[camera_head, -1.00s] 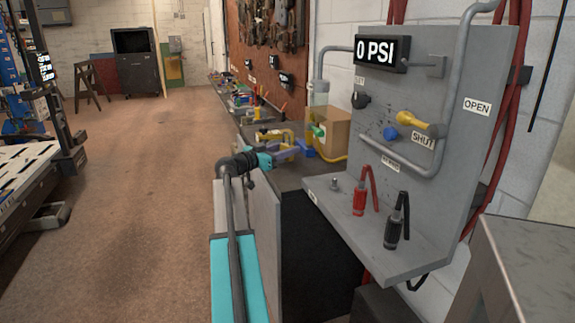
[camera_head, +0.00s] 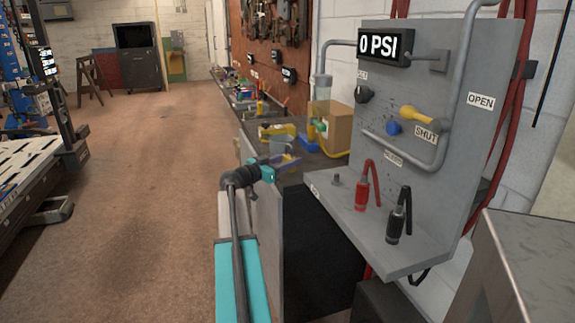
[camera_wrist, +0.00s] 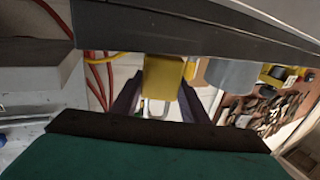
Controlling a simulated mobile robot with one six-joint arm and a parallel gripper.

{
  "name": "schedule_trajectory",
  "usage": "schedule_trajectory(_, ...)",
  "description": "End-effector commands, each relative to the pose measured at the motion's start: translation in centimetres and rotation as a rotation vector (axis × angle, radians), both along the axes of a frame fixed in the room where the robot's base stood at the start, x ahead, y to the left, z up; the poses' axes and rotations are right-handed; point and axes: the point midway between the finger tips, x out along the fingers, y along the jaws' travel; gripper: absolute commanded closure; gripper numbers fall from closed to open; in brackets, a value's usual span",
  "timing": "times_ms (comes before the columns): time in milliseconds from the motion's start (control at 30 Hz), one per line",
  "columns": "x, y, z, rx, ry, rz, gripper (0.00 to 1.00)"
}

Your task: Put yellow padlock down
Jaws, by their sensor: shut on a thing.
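In the wrist view, the yellow padlock (camera_wrist: 163,78) sits between the two dark purple fingers of my gripper (camera_wrist: 158,106), its metal shackle pointing down in that picture. My gripper is shut on it. In the head view, my gripper (camera_head: 287,162) is at the near end of the dark workbench (camera_head: 318,166), in front of a grey cup (camera_head: 282,143).
A yellow item (camera_head: 278,130) and a cardboard box (camera_head: 332,126) stand behind the cup.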

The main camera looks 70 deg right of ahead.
Motion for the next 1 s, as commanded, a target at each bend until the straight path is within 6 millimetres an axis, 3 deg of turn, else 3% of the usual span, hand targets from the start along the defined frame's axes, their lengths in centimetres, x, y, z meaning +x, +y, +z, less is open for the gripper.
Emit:
schedule_trajectory(133, 0.0, 0.01, -0.93, -0.001, 0.0, 0.0, 0.87)
schedule_trajectory(667, 0.02, 0.01, -1.3, -0.001, 0.0, 0.0, 0.87)
schedule_trajectory(700, 0.02, 0.01, -1.25, 0.0, -0.001, 0.0, 0.55)
schedule_trajectory(767, 0.03, 0.02, -1.24, 0.0, -0.001, 0.0, 0.44)
schedule_trajectory(800, 0.03, 0.02, -1.24, 0.0, -0.001, 0.0, 0.41)
schedule_trajectory(1000, 0.04, 0.03, -1.24, 0.0, -0.001, 0.001, 0.41)
